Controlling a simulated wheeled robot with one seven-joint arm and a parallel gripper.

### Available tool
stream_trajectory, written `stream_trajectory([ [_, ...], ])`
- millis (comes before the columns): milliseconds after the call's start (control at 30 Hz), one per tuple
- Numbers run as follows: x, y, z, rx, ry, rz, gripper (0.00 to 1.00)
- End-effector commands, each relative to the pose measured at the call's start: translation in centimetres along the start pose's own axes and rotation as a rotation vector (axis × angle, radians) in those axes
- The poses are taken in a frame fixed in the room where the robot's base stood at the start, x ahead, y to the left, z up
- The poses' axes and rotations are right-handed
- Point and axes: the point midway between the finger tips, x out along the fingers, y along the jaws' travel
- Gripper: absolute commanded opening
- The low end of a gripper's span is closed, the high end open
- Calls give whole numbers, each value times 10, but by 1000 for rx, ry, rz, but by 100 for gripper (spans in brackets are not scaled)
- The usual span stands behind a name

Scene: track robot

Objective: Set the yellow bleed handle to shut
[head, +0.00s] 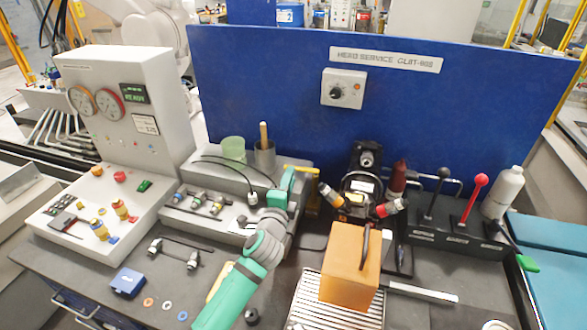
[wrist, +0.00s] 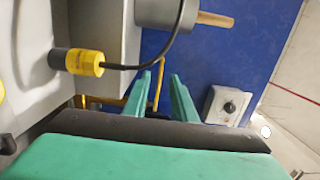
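A yellow bar (head: 312,185), which looks like the bleed handle, stands by the right end of the grey block, just right of my gripper (head: 296,178) in the head view. In the wrist view a thin yellow bar (wrist: 159,84) shows in the gap between my two green fingertips (wrist: 160,88). The fingers are apart, and I see nothing clamped between them. I cannot tell whether they touch the bar. The bar's lower end is hidden behind my gripper in the wrist view, and its set position is unclear.
A grey cup (head: 264,158) with a wooden stick stands close behind my gripper. A black cable (head: 235,168) loops beside it. An orange block (head: 350,262) stands on a ribbed tray to the right. The blue panel (head: 400,105) bounds the back.

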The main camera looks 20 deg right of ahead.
Motion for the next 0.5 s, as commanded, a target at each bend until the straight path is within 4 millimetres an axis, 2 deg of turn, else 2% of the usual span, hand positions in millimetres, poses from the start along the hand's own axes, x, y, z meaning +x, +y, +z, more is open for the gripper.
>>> stream_trajectory([
  [100, 19, 0, -1, 1, 1, 1, 24],
  [300, 43, 0, -1, 2, 1, 0, 24],
  [500, 55, 0, 0, 0, -1, 0, 24],
])
